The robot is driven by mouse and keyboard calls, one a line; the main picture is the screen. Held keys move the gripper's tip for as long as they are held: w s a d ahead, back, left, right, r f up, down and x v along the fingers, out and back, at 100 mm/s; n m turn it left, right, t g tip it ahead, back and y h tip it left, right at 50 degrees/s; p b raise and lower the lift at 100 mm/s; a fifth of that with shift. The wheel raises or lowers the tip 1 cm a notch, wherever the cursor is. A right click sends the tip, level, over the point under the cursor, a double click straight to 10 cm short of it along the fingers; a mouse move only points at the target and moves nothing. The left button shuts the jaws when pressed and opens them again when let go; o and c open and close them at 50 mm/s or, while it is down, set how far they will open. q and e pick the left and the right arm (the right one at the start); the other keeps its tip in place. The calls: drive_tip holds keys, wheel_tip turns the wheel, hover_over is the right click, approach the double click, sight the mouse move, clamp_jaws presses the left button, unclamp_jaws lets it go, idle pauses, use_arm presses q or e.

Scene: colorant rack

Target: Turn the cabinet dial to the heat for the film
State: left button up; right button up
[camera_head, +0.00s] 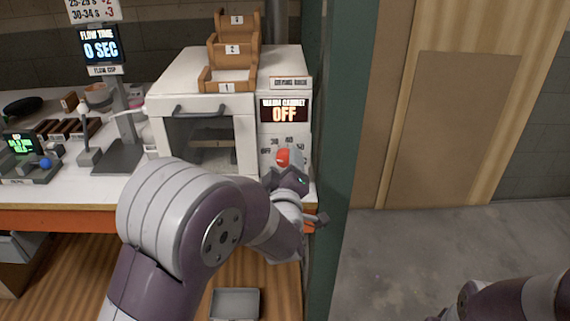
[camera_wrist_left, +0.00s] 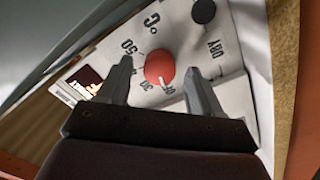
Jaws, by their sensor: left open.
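The white cabinet (camera_head: 200,100) stands on the bench with its window door closed. Its display (camera_head: 284,111) reads OFF. In the left wrist view the dial (camera_wrist_left: 159,67) lies between the two fingers of my open left gripper (camera_wrist_left: 158,68), with a visible gap on the right. The dial's white mark points at the OFF label. Labels 30, 50, °C and DRY show around it. My right gripper is out of view.
A black knob (camera_wrist_left: 204,11) sits beside DRY. A flow time display (camera_head: 101,48) reads 0 SEC at the left. A green post (camera_head: 345,140) stands close to the right of the cabinet.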

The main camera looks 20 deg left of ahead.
use_arm(q)
drive_tip(key=shift+w+a, duration=0.1)
drive_tip(key=shift+w, duration=0.3)
drive_tip(key=c, duration=1.1)
drive_tip(key=shift+o, duration=0.2)
